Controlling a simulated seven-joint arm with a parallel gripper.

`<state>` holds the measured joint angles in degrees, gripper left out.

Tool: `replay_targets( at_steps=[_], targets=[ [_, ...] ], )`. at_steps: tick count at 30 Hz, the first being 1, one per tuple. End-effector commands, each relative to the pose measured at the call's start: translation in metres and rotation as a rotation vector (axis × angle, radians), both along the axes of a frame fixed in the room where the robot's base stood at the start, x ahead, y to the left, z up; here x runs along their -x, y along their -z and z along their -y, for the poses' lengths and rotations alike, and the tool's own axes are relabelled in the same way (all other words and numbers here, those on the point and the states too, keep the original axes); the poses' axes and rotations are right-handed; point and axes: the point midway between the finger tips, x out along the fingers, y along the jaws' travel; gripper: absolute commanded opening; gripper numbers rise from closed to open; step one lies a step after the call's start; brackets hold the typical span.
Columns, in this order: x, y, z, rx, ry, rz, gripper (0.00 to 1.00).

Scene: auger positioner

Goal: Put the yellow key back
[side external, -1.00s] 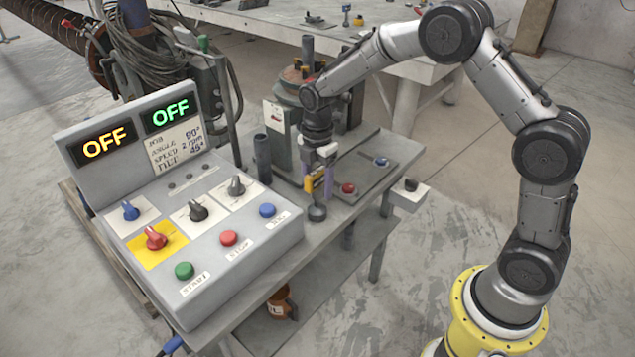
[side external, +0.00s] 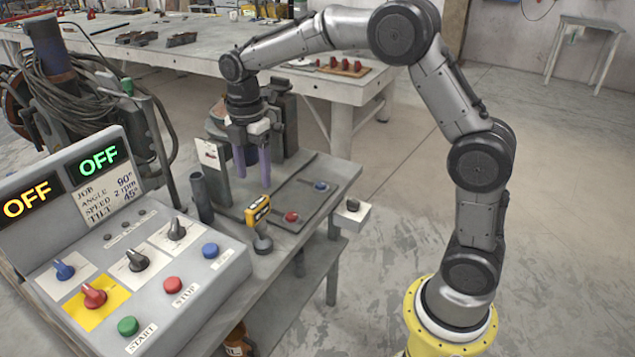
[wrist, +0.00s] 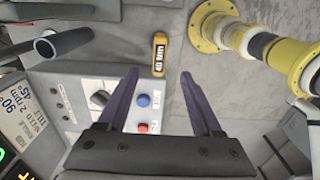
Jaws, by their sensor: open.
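The yellow key (side external: 257,210) is a yellow block with a dark marked face, on the grey bench to the left of a red button. It also shows in the wrist view (wrist: 160,54), with dark lettering on its face. A dark round piece (side external: 263,243) sits just in front of it; I cannot tell whether the two are joined. My gripper (side external: 252,172) points down above and behind the key, with its purple fingers apart and nothing between them. In the wrist view the key shows beyond the open fingertips (wrist: 159,74).
A control console (side external: 140,270) with knobs, buttons and two OFF displays stands at the front left. A dark upright tube (side external: 201,198) stands left of the gripper. Red (side external: 291,216) and blue (side external: 321,185) buttons sit on a plate to the right. Open floor lies right of the bench.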

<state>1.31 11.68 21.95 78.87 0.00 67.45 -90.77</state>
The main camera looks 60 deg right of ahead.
Motion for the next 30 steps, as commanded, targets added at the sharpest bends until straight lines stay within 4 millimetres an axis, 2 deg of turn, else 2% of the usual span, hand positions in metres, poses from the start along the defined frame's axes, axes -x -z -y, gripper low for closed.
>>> replay_targets(
  at_steps=[2, 5, 9, 14, 18, 21, 25, 30],
  targets=[
    [0.006, -0.008, 0.000, 0.000, 0.035, 0.014, 0.67],
    [0.026, -0.028, -0.002, -0.004, 0.149, 0.056, 0.67],
    [0.078, -0.064, -0.004, -0.030, 0.431, 0.146, 0.67],
    [0.147, -0.086, -0.007, -0.103, 0.792, 0.252, 0.67],
    [0.206, -0.086, -0.009, -0.199, 1.094, 0.325, 0.67],
    [0.239, -0.079, -0.009, -0.270, 1.274, 0.360, 0.67],
    [0.266, -0.066, -0.010, -0.343, 1.437, 0.381, 0.67],
    [0.279, -0.059, -0.010, -0.384, 1.524, 0.388, 0.67]
  ],
)
